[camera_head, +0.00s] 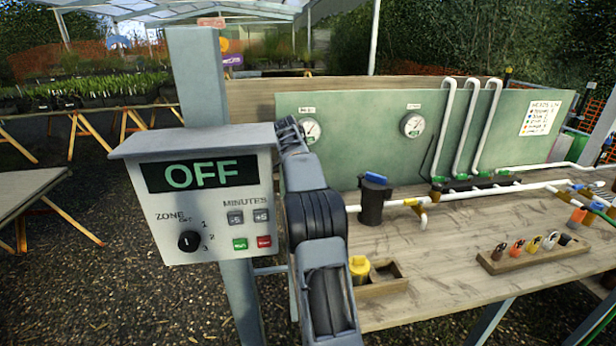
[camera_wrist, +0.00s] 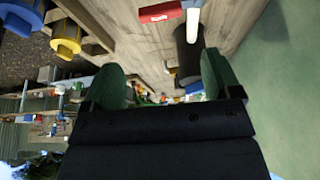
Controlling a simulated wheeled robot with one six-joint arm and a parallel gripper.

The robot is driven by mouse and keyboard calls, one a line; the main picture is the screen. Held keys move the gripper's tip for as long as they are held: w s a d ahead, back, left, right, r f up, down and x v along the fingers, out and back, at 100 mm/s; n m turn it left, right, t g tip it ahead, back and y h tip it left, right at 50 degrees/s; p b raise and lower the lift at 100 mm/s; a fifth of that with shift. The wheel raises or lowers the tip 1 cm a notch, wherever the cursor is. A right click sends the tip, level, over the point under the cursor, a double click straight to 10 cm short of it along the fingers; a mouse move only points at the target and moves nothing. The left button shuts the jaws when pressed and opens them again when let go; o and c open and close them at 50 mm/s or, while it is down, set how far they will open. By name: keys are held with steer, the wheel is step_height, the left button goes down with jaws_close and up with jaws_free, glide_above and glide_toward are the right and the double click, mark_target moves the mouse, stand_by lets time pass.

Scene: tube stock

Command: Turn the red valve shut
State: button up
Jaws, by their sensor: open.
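In the wrist view a red handle (camera_wrist: 160,11) shows at the top edge, beside a white pipe (camera_wrist: 193,25); I take it for the red valve. In the head view my arm covers part of the bench, and I see neither the red valve nor my fingers there.
A control box (camera_head: 205,195) reading OFF stands left of my arm. On the wooden bench (camera_head: 450,235) are a black canister (camera_head: 374,205) with a blue top, a yellow-topped part (camera_head: 359,266) and a rack (camera_head: 535,252) of small coloured pieces. A green panel (camera_head: 350,160) stands behind.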

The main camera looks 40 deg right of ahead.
steer(key=shift+v, duration=0.95)
